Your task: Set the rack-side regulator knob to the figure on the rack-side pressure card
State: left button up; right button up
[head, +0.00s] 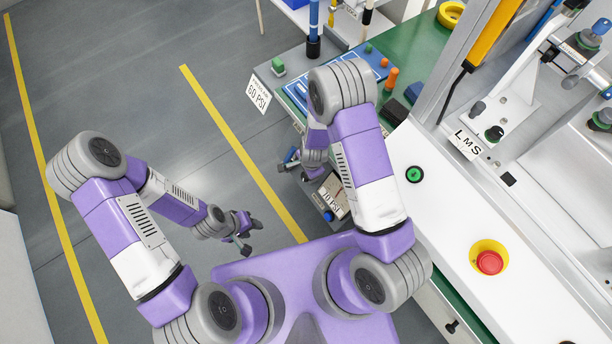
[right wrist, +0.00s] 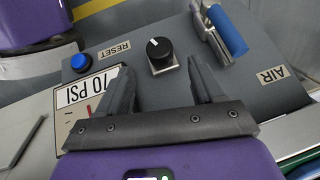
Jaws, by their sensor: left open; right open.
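The black regulator knob (right wrist: 159,50) stands on a dark panel in the right wrist view, its white pointer line towards the upper left. My right gripper (right wrist: 162,68) is open, its fingertips just short of the knob and to either side of it; contact is not visible. In the head view my right gripper (head: 301,163) is partly hidden by its arm. A white plate reading 70 PSI (right wrist: 88,98), with a red mark, is partly covered by the left finger. A white card (head: 259,93) with a PSI figure, perhaps 60 or 80, hangs at the green bench's corner. My left gripper (head: 243,226) is open and empty over the floor.
The panel carries a blue RESET button (right wrist: 79,62) and a blue-handled AIR lever (right wrist: 228,31) close to the knob. The press's white deck, with a red emergency button (head: 489,262) and green button (head: 414,174), lies to the right. Floor on the left is free.

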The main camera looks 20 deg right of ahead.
jog(key=f, duration=0.2)
jog(key=f+b, duration=0.1)
jog(key=f, duration=0.1)
jog(key=w+f+b, duration=0.1)
jog(key=f, duration=0.1)
jog(key=shift+a+f, duration=0.1)
jog(key=shift+f, duration=0.25)
jog(key=c, duration=1.1)
jog(key=shift+o, duration=0.2)
jog(key=shift+w+r+n+g+p, duration=0.15)
jog(key=shift+n+g+p, duration=0.3)
jog(key=shift+g, duration=0.25)
jog(key=shift+n+g+h, duration=0.35)
jog(key=shift+g+h, duration=0.05)
jog(key=shift+g, duration=0.1)
jog(key=shift+a+n+g, duration=0.1)
jog(key=shift+n+g, duration=0.3)
jog(key=shift+g, duration=0.2)
